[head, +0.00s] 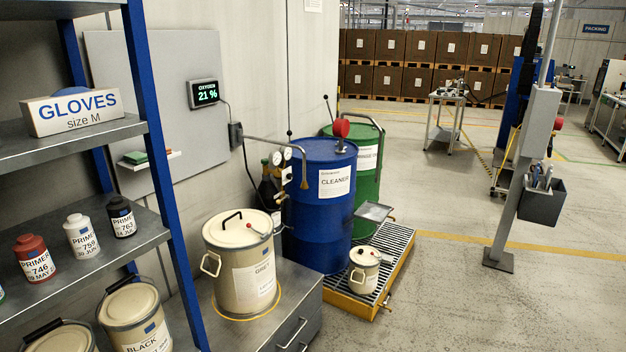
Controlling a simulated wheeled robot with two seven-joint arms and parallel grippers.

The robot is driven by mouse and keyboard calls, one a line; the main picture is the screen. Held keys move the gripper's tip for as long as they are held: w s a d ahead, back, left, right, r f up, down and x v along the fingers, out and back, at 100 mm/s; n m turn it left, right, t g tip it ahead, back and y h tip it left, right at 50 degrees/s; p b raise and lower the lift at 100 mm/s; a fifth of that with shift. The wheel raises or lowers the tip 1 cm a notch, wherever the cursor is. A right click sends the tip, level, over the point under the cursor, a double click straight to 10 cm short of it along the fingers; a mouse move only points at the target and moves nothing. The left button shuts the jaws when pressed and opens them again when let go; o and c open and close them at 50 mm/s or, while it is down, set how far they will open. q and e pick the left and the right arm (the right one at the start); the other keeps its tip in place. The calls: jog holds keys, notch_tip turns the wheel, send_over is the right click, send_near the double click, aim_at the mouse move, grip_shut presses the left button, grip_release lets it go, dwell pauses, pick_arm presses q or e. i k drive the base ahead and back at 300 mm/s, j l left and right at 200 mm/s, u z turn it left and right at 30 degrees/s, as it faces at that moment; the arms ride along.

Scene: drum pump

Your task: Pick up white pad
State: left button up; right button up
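On the grey wall panel at the left, a small green pad (135,157) sits at the left end of a thin, flat white piece (162,159). At this size I cannot tell whether the white piece is only a small shelf or includes a white pad. I see no other clear white pad. Neither of my grippers is in view.
A metal rack (75,140) with a gloves box (72,108) and primer bottles stands in front at the left. Below the panel is a beige GREY bucket (240,265) on a cabinet. A blue drum (320,205) and green drum (368,160) stand right. Open floor lies further right.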

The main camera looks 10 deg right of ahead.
aim_at(387, 260)
jog(key=i+l+u, duration=0.1)
jog(key=l, duration=0.55)
jog(key=i+l+u, duration=0.1)
jog(key=l, duration=0.55)
jog(key=i+l+u, duration=0.15)
jog(key=l, duration=0.5)
jog(key=i+l+u, duration=0.1)
jog(key=l, duration=0.55)
